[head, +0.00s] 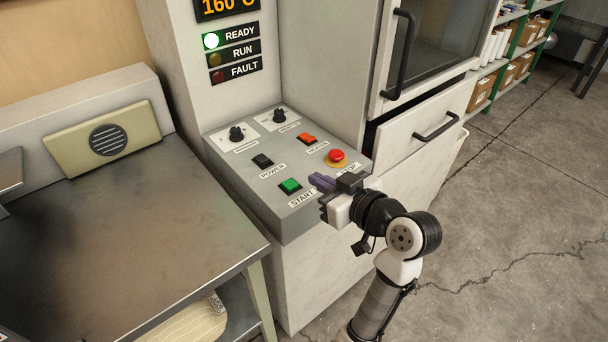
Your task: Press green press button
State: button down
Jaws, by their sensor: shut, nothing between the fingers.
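The green START button (290,186) sits on the front of the grey control panel (240,205), in a dark square frame. My gripper (314,180) is shut and empty. Its purple fingers hang over the panel just to the right of the green button, pointing left. They look apart from the button, though their height above the panel is hard to tell. The green button is fully in view. Part of the panel's front right corner is hidden behind my gripper.
The panel also carries a red stop knob (336,156), an orange switch (307,138), a black power switch (262,160) and two black dials. The READY lamp (211,41) glows green. A metal table (120,230) stands at left. A drawer (425,125) is at right.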

jog(key=shift+s+d+f, duration=0.3)
jog(key=shift+d, duration=0.2)
jog(key=p, duration=0.2)
send_over(296, 193)
jog(key=shift+s+d+f, duration=0.1)
jog(key=shift+s+f, duration=0.05)
jog(key=shift+f, duration=0.35)
jog(key=shift+s+d+f, duration=0.1)
jog(key=shift+s+f, duration=0.05)
jog(key=shift+f, duration=0.35)
jog(key=f, duration=0.2)
jog(key=f+p, duration=0.1)
jog(key=shift+w+a+f, duration=0.1)
jog(key=shift+w+a, duration=0.1)
jog(key=shift+w, duration=0.1)
jog(key=shift+f, duration=0.6)
jog(key=shift+f, duration=0.15)
